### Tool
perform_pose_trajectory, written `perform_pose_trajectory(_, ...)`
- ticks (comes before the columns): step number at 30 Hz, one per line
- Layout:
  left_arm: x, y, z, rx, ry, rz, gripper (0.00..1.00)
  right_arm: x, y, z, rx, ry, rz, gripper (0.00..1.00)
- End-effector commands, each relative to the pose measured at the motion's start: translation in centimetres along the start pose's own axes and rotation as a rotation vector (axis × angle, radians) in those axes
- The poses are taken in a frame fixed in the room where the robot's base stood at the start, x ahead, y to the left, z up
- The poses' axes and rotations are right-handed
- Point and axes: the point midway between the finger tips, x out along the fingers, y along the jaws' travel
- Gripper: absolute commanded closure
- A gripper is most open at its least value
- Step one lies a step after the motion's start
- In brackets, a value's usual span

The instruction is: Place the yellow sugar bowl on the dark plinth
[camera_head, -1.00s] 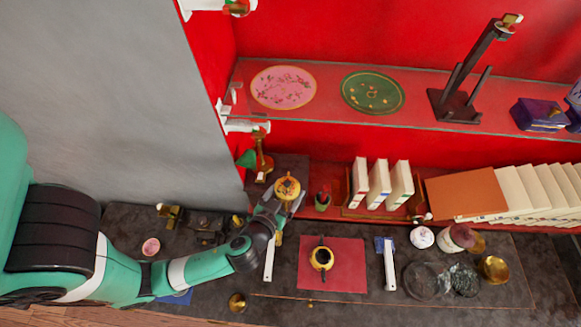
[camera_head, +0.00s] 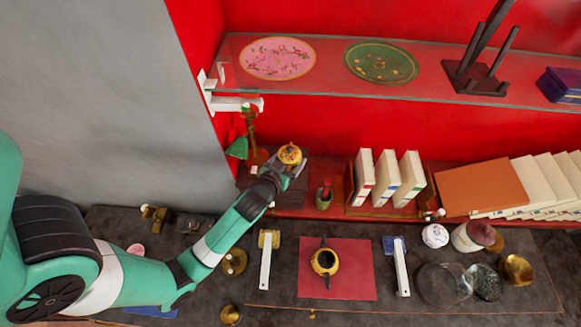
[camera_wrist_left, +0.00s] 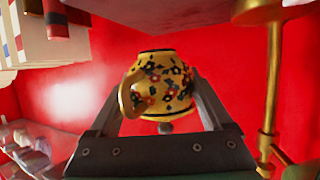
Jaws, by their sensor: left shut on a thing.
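The yellow sugar bowl (camera_head: 290,154), with dark and red flower patterns, is held at the end of my left arm in the head view. In the left wrist view the bowl (camera_wrist_left: 160,88) sits between the two fingers of my left gripper (camera_wrist_left: 160,112), which is shut on it. That view appears upside down, with the lid knob low in the picture. The dark plinth (camera_head: 296,190) seems to be the dark block beside and below the gripper, partly hidden by my arm. A dark reddish slab at the top of the wrist view may be its top. My right gripper is not in view.
A brass stand (camera_head: 250,135) with a green part is close left of the bowl. A glass shelf (camera_head: 330,78) with plates runs above. White books (camera_head: 385,178) stand right. A black-and-gold teapot (camera_head: 324,261) sits on a red mat (camera_head: 350,280) in front.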

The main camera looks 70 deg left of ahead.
Motion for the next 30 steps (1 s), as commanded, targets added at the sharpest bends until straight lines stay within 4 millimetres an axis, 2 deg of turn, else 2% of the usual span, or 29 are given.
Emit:
perform_pose_trajectory(7, 1.1, -0.3, 0.6, -0.001, 0.001, 0.0, 0.78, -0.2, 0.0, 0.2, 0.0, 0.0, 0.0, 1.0)
perform_pose_trajectory(13, 2.5, -0.3, 3.4, 0.001, -0.001, 0.001, 0.78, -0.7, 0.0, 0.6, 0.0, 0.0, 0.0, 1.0)
perform_pose_trajectory(24, 2.7, -0.3, 4.0, 0.0, 0.001, 0.002, 0.78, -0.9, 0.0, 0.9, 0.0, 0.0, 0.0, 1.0)
perform_pose_trajectory(25, 2.7, -0.3, 4.0, 0.0, 0.0, 0.001, 0.15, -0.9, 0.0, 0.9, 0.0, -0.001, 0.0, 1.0)
perform_pose_trajectory(27, 2.6, -0.3, 3.9, 0.0, 0.0, 0.001, 0.03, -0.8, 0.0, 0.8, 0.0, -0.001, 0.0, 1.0)
perform_pose_trajectory(30, 2.6, -0.3, 3.9, 0.0, 0.0, 0.001, 0.0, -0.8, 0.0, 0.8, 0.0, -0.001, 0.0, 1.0)
